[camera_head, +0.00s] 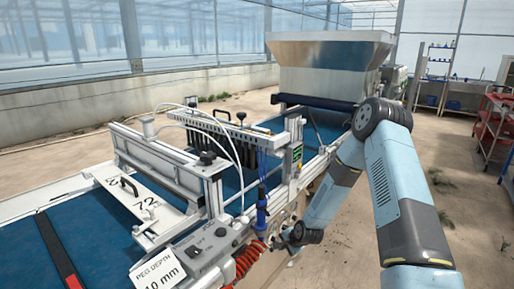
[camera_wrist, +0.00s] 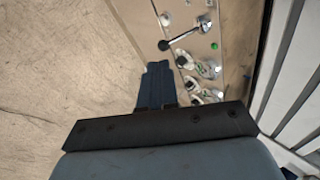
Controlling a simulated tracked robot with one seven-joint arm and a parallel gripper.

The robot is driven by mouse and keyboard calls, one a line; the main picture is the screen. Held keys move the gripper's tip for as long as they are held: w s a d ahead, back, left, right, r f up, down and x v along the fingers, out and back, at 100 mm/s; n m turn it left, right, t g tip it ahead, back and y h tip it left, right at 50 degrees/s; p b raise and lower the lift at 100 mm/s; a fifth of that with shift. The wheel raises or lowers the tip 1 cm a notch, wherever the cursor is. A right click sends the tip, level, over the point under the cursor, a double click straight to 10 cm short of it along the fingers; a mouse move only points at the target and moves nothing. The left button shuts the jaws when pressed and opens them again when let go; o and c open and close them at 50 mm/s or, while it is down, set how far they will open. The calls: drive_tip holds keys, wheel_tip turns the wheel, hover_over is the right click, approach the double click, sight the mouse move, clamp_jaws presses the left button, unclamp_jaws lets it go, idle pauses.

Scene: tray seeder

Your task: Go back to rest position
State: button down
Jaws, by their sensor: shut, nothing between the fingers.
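My gripper (camera_head: 283,243) is at the end of my bent blue arm, low beside the near side of the tray seeder (camera_head: 208,172) in the head view. It is close to the orange coiled hose (camera_head: 247,259), and I cannot tell whether they touch. In the wrist view the fingers of my gripper (camera_wrist: 157,72) are together with nothing between them. They point toward the lower edge of a beige machine panel (camera_wrist: 140,22) with a black-knobbed lever (camera_wrist: 180,40) and a green button (camera_wrist: 214,46).
A control box (camera_head: 212,243) with a "PEG DEPTH" label (camera_head: 158,272) is left of my gripper. A metal hopper (camera_head: 328,65) stands over the far belt. A red shelf cart (camera_head: 493,130) is at the right. Concrete floor (camera_head: 345,235) is open right of the machine.

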drive_tip(key=s+d+r+n+h, duration=0.1)
drive_tip(key=s+d+r+n, duration=0.15)
drive_tip(key=r, duration=0.85)
drive_tip(key=s+d+r+n+h, duration=0.2)
drive_tip(key=d+r, duration=0.2)
drive_tip(key=r, duration=0.7)
drive_tip(key=s+d+r+n+h, duration=0.1)
drive_tip(key=s+d+r+n, duration=0.15)
drive_tip(key=r, duration=0.95)
drive_tip(key=s+d+r+n, duration=0.1)
drive_tip(key=s+r, duration=0.5)
drive_tip(key=s, duration=0.4)
drive_tip(key=s+d+r+n, duration=0.1)
drive_tip(key=s+r, duration=0.5)
drive_tip(key=s, duration=0.4)
drive_tip(key=s+d+r+n, duration=0.1)
drive_tip(key=s+d+r, duration=0.1)
drive_tip(key=s+r, duration=0.4)
drive_tip(key=s, duration=0.4)
drive_tip(key=shift+r+n, duration=0.2)
drive_tip(key=shift+n, duration=0.1)
